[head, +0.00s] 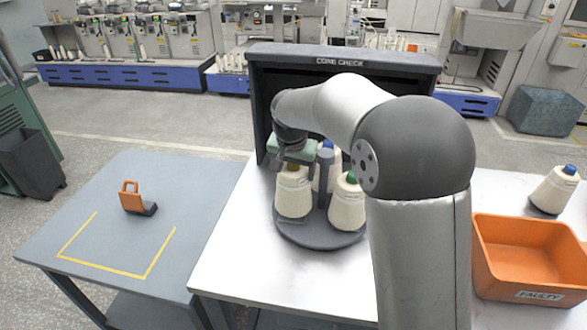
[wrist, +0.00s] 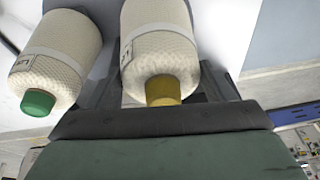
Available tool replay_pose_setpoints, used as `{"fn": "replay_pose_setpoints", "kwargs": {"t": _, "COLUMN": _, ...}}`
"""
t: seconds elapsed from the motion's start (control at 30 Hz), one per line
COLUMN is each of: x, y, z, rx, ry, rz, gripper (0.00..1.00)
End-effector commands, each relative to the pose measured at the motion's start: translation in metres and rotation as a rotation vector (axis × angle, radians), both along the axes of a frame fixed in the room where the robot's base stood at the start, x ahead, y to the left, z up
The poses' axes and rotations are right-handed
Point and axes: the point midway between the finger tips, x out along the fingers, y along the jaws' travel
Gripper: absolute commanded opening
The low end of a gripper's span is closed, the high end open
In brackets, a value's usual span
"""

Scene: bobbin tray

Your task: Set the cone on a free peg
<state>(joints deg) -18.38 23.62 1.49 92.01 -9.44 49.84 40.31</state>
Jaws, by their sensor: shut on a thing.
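A cream cone with a yellow tip (head: 293,197) stands upright at the front left of a round dark bobbin stand (head: 318,238). My gripper (head: 292,168) is above it, shut on its upper part. In the wrist view the same cone (wrist: 160,50) lies between the two fingers (wrist: 160,82). Its base is close to the stand; I cannot tell whether it rests on a peg. A green-tipped cone (head: 347,203) stands to the right on the stand and shows at left in the wrist view (wrist: 58,62). A blue-tipped cone (head: 332,158) stands behind, partly hidden by a grey post (head: 324,170).
A dark "CONE CHECK" booth (head: 345,60) backs the stand. An orange "FAULTY" bin (head: 530,262) and another blue-tipped cone (head: 555,190) are at right. An orange-and-dark object (head: 136,198) sits on the left grey table (head: 95,235). The white table's front left is clear.

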Motion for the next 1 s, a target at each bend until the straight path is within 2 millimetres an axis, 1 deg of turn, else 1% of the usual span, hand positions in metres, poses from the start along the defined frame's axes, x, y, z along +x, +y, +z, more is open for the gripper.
{"fn": "replay_pose_setpoints", "kwargs": {"t": 0.87, "x": 0.000, "y": 0.000, "z": -0.018, "rx": 0.000, "ry": -0.001, "rz": 0.000, "gripper": 0.26}}
{"fn": "replay_pose_setpoints", "kwargs": {"t": 0.9, "x": 0.000, "y": 0.000, "z": -0.017, "rx": 0.000, "ry": -0.001, "rz": 0.000, "gripper": 0.84}}
{"fn": "replay_pose_setpoints", "kwargs": {"t": 0.97, "x": 0.000, "y": 0.000, "z": -0.017, "rx": 0.000, "ry": -0.001, "rz": 0.000, "gripper": 1.00}}
{"fn": "replay_pose_setpoints", "kwargs": {"t": 1.0, "x": 0.000, "y": 0.000, "z": -0.017, "rx": 0.000, "ry": -0.001, "rz": 0.000, "gripper": 1.00}}
